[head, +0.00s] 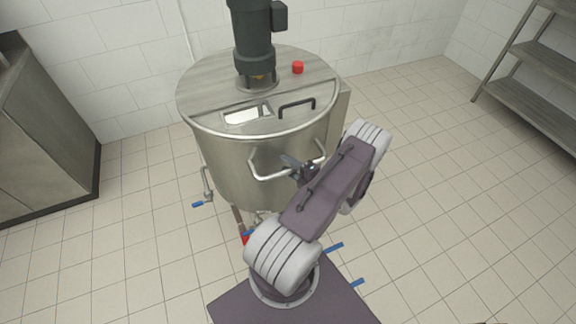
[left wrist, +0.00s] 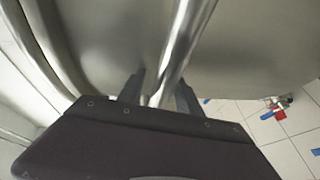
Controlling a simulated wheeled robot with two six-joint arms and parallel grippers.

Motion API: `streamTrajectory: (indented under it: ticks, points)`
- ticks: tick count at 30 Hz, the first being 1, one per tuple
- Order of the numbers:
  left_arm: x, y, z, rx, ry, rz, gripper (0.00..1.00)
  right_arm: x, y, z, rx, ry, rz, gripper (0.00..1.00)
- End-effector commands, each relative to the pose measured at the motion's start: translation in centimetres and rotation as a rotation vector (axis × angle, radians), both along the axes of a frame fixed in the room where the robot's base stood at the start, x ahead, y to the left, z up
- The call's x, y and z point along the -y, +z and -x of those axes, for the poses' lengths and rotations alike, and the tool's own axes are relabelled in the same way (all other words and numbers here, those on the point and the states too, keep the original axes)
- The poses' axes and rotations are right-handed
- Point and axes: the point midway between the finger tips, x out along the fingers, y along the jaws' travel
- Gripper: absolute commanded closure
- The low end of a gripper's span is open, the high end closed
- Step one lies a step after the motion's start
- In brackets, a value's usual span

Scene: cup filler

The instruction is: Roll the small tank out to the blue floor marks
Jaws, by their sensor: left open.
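The small tank (head: 235,160) is a round steel vessel with a dark motor (head: 253,45) on its lid, standing against the back wall. A steel bar handle (head: 270,177) sticks out from its front; it also shows in the left wrist view (left wrist: 183,50). Blue floor marks show at the left (head: 197,204) and in front at the right (head: 333,247). My left gripper (head: 300,168) is at the handle. In the left wrist view its fingers (left wrist: 160,92) are apart, with the bar running between them. My arm hides part of the tank's lower front. My right gripper is out of view.
A steel cabinet (head: 45,140) stands at the left and a steel shelf rack (head: 535,85) at the far right. A red-handled valve (left wrist: 282,102) shows low by the tank. The tiled floor (head: 460,210) at the right is clear.

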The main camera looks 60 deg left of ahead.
Motion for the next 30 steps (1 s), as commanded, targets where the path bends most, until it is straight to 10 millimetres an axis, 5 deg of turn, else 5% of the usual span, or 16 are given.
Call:
streamTrajectory:
  ticks: [2,6,30]
  points:
    - [0.02,0.00,0.00,0.000,0.000,0.000,0.61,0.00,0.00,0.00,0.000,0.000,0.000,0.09]
    - [0.04,0.00,-0.01,0.000,0.000,0.000,1.00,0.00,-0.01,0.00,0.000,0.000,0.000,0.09]
    - [0.07,-0.05,0.01,-0.001,0.000,0.002,1.00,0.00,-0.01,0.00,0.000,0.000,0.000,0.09]
